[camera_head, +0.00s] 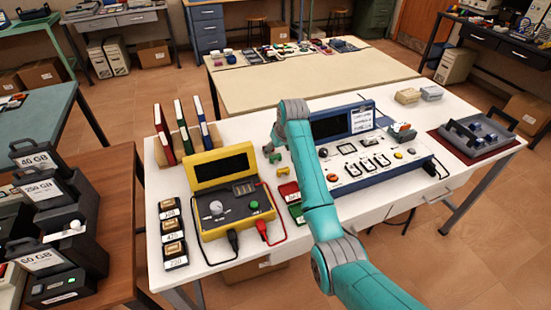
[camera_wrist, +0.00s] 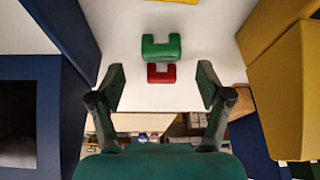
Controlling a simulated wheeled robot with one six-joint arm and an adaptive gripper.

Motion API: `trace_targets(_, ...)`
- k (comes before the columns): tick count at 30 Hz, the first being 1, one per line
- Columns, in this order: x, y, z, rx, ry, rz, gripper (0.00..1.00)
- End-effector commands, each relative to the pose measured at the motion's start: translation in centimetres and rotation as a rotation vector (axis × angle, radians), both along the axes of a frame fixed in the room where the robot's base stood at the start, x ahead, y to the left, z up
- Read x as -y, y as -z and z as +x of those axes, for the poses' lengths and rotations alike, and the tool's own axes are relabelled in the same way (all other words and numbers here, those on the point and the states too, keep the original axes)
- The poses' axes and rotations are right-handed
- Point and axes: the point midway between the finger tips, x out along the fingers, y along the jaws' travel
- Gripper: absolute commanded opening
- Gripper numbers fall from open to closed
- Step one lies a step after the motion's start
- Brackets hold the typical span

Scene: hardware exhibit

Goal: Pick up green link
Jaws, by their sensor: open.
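The green link (camera_wrist: 161,49) is a small U-shaped block on the white tabletop in the wrist view. A smaller-looking red link (camera_wrist: 161,73) lies just below it in that picture. My gripper (camera_wrist: 161,74) is open and empty, with dark fingertips wide apart on either side of the red link in the picture. The green link appears just beyond the line of the fingertips, not between them. I cannot tell the height of the fingers over the table. In the head view my arm hides much of this spot; small greenish shapes there are too small to tell apart.
A yellow device (camera_head: 235,195) and a blue panel device (camera_head: 365,155) stand close on either side. In the wrist view, the yellow body (camera_wrist: 285,80) rises at right and the blue one (camera_wrist: 65,30) at left. Red and green boxes (camera_head: 289,191) lie between the devices.

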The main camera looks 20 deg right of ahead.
Motion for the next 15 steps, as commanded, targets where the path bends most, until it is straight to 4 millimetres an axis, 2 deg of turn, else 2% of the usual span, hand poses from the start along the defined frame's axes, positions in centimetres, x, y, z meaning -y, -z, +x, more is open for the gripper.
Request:
trace_targets(1, -0.2, 0.9, 0.0, -0.004, 0.000, 0.001, 0.77)
trace_targets(6, -0.3, 2.8, 0.7, -0.002, 0.000, 0.001, 0.77)
trace_targets(15, -0.3, 3.4, 1.0, 0.000, 0.000, 0.000, 0.77)
